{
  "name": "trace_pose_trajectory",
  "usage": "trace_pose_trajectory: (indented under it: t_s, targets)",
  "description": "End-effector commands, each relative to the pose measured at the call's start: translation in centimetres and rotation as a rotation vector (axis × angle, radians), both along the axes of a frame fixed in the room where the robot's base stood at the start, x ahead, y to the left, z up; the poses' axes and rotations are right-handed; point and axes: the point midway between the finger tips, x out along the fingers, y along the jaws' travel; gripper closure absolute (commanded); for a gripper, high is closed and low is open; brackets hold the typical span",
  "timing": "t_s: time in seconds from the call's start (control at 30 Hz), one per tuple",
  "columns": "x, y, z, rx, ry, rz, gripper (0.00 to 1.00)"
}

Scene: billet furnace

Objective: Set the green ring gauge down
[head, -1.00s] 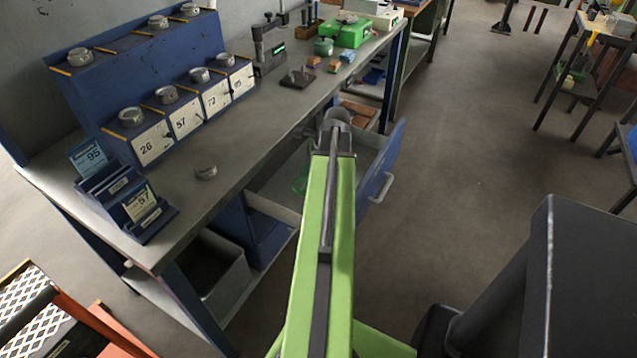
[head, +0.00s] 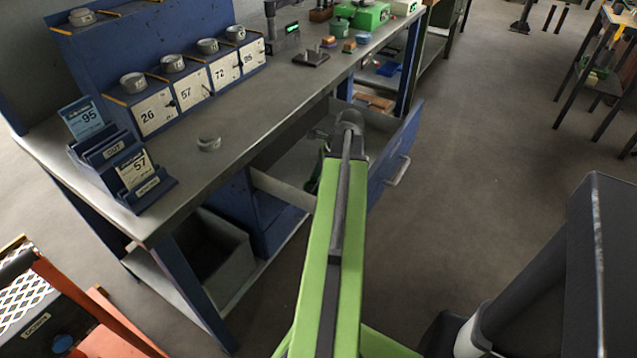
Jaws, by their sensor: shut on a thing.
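My green arm reaches forward over the open drawer (head: 283,191) under the workbench. The dark end of my gripper (head: 348,124) shows at the arm's tip, above the drawer. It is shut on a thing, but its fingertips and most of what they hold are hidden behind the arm. The green ring gauge does not show clearly now; only a small dark-greenish patch shows left of the arm, at the drawer. I cannot tell whether the gauge touches anything below it.
The workbench (head: 255,135) holds a blue rack with numbered bins (head: 157,108), a card holder (head: 122,165), a loose grey ring (head: 209,144) and a dark block with pegs (head: 311,58). The drawer front (head: 393,150) juts into the aisle. Bare bench lies around the grey ring.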

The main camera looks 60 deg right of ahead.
Motion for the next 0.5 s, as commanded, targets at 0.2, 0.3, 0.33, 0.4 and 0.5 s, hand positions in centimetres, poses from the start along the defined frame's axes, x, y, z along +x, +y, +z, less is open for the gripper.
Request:
trace_pose_trajectory:
  t_s: [0.2, 0.3, 0.33, 0.4, 0.5]
  targets:
    - [0.02, 0.01, -0.27, 0.0, 0.0, 0.0, 0.36]
    - [0.03, 0.02, -0.27, 0.0, 0.0, 0.001, 0.23]
    - [0.03, 0.02, -0.27, 0.0, 0.0, 0.001, 0.23]
    - [0.03, 0.02, -0.27, 0.0, 0.0, 0.001, 0.23]
    - [0.04, 0.02, -0.26, 0.0, 0.0, 0.001, 0.23]
